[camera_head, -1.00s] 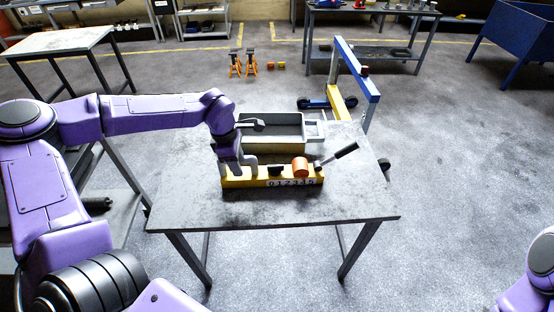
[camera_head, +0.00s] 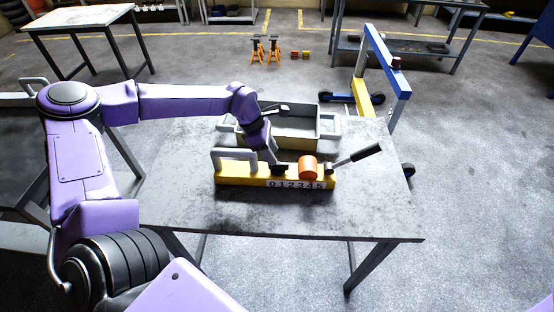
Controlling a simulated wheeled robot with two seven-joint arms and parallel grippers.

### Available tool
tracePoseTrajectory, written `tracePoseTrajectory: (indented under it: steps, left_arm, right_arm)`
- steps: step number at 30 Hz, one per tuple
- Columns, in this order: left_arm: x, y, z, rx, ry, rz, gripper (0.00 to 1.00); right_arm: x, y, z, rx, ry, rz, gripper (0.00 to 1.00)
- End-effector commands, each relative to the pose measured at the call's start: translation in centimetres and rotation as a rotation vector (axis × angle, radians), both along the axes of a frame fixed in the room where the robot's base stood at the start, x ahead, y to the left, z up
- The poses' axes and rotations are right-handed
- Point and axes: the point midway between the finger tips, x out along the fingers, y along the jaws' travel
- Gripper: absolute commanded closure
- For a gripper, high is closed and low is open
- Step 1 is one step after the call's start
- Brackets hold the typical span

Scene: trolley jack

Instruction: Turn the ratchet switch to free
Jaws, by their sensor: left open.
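A yellow bar (camera_head: 235,178) lies on the grey table and carries a grey handle (camera_head: 232,154) at its left end. A number strip (camera_head: 295,185) marked 0 to 5 is on its front. An orange drum (camera_head: 308,167) sits toward its right, and a lever with a black grip (camera_head: 366,153) rises at the right end. A small black piece (camera_head: 280,169), perhaps the ratchet switch, sits on top, left of the drum. My left gripper (camera_head: 273,162) is open and points down at this black piece; whether it touches cannot be told. My right gripper is out of view.
A grey tray (camera_head: 290,140) stands right behind the bar. The front of the table (camera_head: 290,218) is clear. A blue and yellow hoist frame (camera_head: 388,72) stands on the floor behind the table's right side. Orange stands (camera_head: 266,50) are farther back.

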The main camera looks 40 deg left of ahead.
Motion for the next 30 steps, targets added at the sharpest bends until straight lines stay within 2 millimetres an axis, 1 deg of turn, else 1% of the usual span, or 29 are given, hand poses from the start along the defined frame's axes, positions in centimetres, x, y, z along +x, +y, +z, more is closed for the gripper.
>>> tracePoseTrajectory:
  steps: [1, 3, 6, 9, 16, 17, 18, 20, 21, 30]
  left_arm:
    - [0.1, -0.3, -1.0, 0.003, 0.005, -0.001, 0.57]
    - [0.4, -0.8, -2.2, 0.002, 0.004, -0.001, 0.57]
    - [0.7, -1.1, -3.4, 0.002, 0.003, 0.001, 0.57]
    - [0.8, -1.4, -4.1, 0.0, 0.001, 0.002, 0.57]
    - [0.9, -1.4, -4.2, -0.001, -0.001, 0.001, 0.57]
    - [0.9, -1.4, -4.2, -0.001, -0.001, 0.001, 0.61]
    - [0.9, -1.4, -4.2, -0.001, -0.001, 0.001, 0.74]
    - [0.9, -1.4, -4.2, -0.001, -0.001, 0.002, 0.93]
    - [0.9, -1.4, -4.2, 0.0, 0.0, 0.002, 1.0]
    - [0.9, -1.4, -4.2, 0.0, -0.002, 0.02, 1.0]
  right_arm:
    - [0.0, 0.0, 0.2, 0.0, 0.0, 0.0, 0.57]
    - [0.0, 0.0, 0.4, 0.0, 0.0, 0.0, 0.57]
    - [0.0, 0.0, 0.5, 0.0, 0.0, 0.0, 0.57]
    - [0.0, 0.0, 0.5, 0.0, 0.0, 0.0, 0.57]
    - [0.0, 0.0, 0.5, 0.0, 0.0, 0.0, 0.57]
    - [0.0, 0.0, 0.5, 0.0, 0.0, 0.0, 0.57]
    - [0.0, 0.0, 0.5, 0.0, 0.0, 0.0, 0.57]
    - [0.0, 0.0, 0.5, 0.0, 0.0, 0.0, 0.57]
    - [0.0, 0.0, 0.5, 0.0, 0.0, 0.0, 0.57]
    - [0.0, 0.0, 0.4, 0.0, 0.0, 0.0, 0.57]
